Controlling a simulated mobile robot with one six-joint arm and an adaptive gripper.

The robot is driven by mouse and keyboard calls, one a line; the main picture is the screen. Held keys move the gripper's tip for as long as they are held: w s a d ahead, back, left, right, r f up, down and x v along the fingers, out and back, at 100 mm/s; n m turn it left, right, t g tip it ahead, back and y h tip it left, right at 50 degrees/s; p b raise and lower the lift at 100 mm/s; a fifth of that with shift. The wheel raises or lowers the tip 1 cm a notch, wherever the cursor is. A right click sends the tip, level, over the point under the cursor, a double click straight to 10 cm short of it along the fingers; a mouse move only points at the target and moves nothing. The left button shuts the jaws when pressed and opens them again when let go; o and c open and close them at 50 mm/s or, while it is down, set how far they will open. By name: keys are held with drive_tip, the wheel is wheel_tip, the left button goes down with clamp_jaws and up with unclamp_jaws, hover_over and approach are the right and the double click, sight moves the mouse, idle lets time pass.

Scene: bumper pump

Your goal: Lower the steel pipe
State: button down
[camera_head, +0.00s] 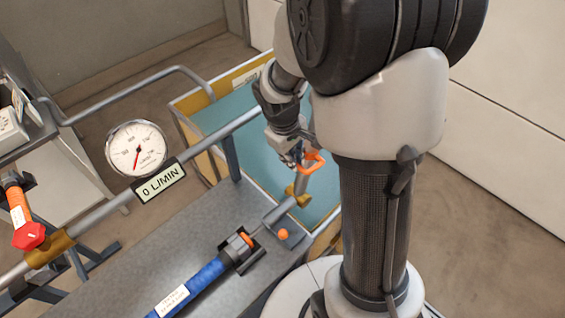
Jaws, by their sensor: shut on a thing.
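A long grey steel pipe (98,214) runs diagonally from the lower left toward the blue-lined tank, carrying a round gauge and a flow display. Another grey pipe (150,82) behind it bends down at the tank's far left. I cannot tell which pipe the task means. My gripper (298,160) is above the tank, shut at the orange handle. My arm hides part of the tank, and the exact finger contact is too small to see.
The tank (186,104) has a wooden rim. The gauge (136,147) and display (159,183), reading 0 L/MIN, sit on the long pipe. An orange-red valve (22,215) stands at left.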

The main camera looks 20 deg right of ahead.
sight(309, 144)
drive_tip(key=d, duration=0.2)
drive_tip(key=w+d, duration=0.1)
drive_tip(key=d, duration=0.1)
drive_tip(key=w+d+p, duration=0.1)
drive_tip(key=d, duration=0.1)
drive_tip(key=shift+d, duration=0.1)
